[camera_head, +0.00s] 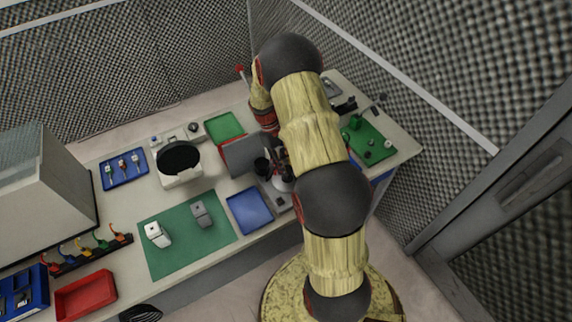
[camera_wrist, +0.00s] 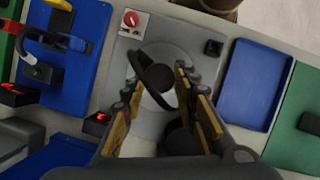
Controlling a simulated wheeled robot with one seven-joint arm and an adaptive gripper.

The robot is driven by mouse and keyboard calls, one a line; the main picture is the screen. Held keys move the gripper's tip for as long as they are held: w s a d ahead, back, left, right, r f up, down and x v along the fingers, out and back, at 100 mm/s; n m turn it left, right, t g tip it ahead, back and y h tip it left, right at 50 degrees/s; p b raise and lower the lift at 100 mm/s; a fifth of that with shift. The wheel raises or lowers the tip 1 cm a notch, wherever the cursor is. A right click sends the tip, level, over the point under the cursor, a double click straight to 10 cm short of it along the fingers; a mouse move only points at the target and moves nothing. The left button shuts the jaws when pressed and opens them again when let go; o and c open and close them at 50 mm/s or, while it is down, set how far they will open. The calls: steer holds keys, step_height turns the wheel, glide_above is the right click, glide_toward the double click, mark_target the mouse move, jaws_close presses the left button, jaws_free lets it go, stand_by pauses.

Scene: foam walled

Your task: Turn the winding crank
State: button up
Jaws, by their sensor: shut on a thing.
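The winding crank (camera_wrist: 147,72) shows in the wrist view as a dark curved arm over a pale round disc, on a grey base plate (camera_wrist: 188,35). My gripper (camera_wrist: 157,80) is over it, with one yellow-padded finger on each side, shut on the crank. The fingers stand well apart, and the exact contact is hard to see. A dark round part lies further back between the fingers, partly hidden. In the head view my gripper (camera_head: 276,165) is at the crank's station, and my arm hides much of it.
The base plate carries a red knob (camera_wrist: 131,19) and a small black block (camera_wrist: 213,47). A blue tray (camera_wrist: 231,86) lies close on the right in the wrist view. The green mat (camera_head: 165,262) holds two pale items. A grey upright panel (camera_head: 240,155) stands close by my gripper.

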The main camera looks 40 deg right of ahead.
steer(key=shift+a+n+t+h+p, duration=0.15)
steer(key=shift+n+h, duration=0.25)
steer(key=shift+n, duration=0.7)
steer(key=shift+a+n+t+h+p, duration=0.15)
steer(key=shift+n+h, duration=0.25)
steer(key=shift+n, duration=0.7)
steer(key=shift+s+n+t+h+p, duration=0.15)
steer(key=shift+n+t+h+p, duration=0.35)
steer(key=shift+n, duration=1.6)
steer(key=shift+s+a+n+t+h, duration=0.1)
steer(key=shift+n+t+h, duration=0.25)
steer(key=shift+n, duration=0.75)
steer(key=shift+s+n+t+h, duration=0.1)
steer(key=shift+n+t+h, duration=0.2)
steer(key=shift+n, duration=0.8)
steer(key=shift+n+t, duration=0.65)
steer(key=shift+n, duration=1.05)
steer(key=shift+s+n, duration=0.1)
steer(key=shift+n, duration=0.3)
steer(key=o, duration=1.1)
steer(key=shift+o, duration=0.2)
steer(key=shift+r, duration=0.1)
